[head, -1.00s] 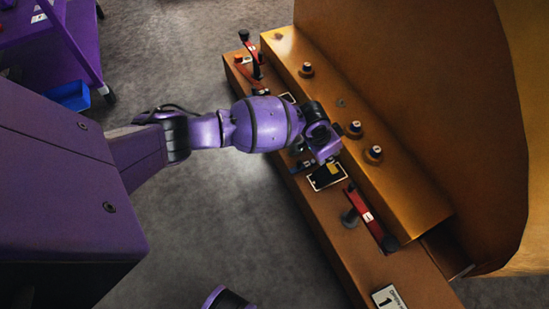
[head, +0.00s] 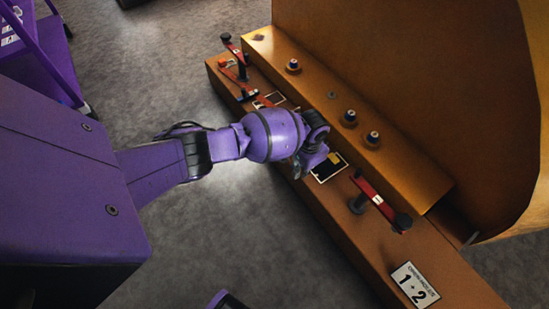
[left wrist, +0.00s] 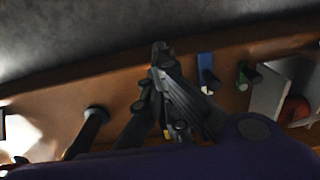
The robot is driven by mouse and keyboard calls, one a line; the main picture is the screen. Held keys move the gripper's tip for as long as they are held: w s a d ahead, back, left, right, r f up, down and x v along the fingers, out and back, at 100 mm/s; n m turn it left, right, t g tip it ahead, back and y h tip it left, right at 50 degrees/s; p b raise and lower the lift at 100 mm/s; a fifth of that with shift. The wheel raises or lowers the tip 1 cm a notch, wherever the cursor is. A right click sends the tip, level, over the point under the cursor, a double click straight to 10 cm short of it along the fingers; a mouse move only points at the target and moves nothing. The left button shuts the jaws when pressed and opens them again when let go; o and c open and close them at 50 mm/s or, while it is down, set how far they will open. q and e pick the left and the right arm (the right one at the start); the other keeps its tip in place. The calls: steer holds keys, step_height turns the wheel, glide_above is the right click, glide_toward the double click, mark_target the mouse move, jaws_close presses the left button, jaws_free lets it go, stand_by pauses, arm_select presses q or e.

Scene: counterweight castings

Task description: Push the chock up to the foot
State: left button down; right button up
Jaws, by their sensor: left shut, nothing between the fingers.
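A small yellow piece (head: 334,158), which I take to be the chock, lies at the upper part of a black rectangle with a pale outline (head: 328,171) on the brown ledge. My left gripper (head: 303,172) is shut and empty, at the left edge of that rectangle. My arm hides part of the ledge there. In the left wrist view the dark fingers (left wrist: 160,55) are together over the ledge, and a bit of yellow shows behind them. I cannot tell whether they touch it. No separate foot can be made out.
Red clamp bars (head: 378,202) with black knobs stand on the ledge (head: 365,240) either side of my gripper. Studs (head: 349,117) top the raised step behind, beside a large ochre casting (head: 400,80). A 1-2 sign (head: 414,285) sits lower right. Grey floor is open left.

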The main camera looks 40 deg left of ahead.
mark_target(308, 181)
arm_select(q)
steer(key=w+f+b, duration=0.1)
steer(key=f, duration=0.1)
steer(key=w+f+b, duration=0.1)
steer(key=f+b, duration=0.1)
steer(key=f, duration=0.1)
steer(key=d+f+b, duration=0.1)
steer(key=f+b, duration=0.1)
steer(key=shift+w+f, duration=0.3)
steer(key=shift+w, duration=0.1)
steer(key=shift+w+d+r+b, duration=0.2)
steer(key=shift+w+b, duration=0.1)
steer(key=shift+w, duration=0.3)
arm_select(e)
steer(key=shift+n, duration=0.5)
steer(key=f, duration=0.5)
steer(key=shift+w+d+f, duration=0.15)
steer(key=shift+w+f, duration=0.25)
